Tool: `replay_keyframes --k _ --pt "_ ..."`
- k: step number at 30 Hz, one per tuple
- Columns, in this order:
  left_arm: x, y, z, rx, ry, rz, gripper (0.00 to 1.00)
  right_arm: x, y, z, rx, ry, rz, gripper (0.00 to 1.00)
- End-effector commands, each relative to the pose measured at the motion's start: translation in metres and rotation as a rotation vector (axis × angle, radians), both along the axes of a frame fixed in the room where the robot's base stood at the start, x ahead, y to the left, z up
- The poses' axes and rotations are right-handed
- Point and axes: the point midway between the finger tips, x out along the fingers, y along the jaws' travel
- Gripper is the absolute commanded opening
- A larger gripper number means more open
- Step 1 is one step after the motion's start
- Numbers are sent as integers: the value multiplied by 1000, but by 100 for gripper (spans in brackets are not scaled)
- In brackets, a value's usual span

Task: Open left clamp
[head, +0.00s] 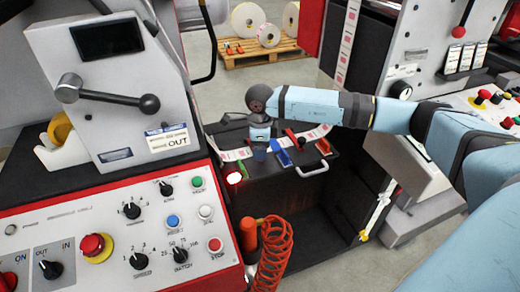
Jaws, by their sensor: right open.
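My right arm reaches in from the right, and its gripper (260,151) points down over the left part of a dark splice table (262,176). The fingers are small here and partly hidden by the wrist; they look empty. A white label strip (236,155) with red marks runs across the table and passes behind the gripper. My left gripper is not in view.
A grey panel with a black lever (148,103) and a red-edged control panel (150,225) with knobs and buttons fill the left. A coiled orange hose (273,255) hangs in front of the table. A pallet (262,57) with label rolls stands behind on open floor.

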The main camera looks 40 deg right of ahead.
Motion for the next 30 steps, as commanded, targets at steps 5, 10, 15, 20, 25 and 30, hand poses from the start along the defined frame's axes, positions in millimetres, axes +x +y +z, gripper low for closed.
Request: replay_keyframes --k 5,10,15,20,25,30 --pt "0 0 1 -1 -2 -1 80 0 0 -6 1 1 1 57" --pt "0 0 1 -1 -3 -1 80 0 0 -6 1 1 0 57" --pt "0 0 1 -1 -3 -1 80 0 0 -5 1 1 0 23" --pt "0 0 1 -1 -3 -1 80 0 0 -5 1 1 0 0" --pt "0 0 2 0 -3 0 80 0 -2 -4 2 8 0 0" --pt "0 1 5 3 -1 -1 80 1 -10 1 11 45 -2 0"
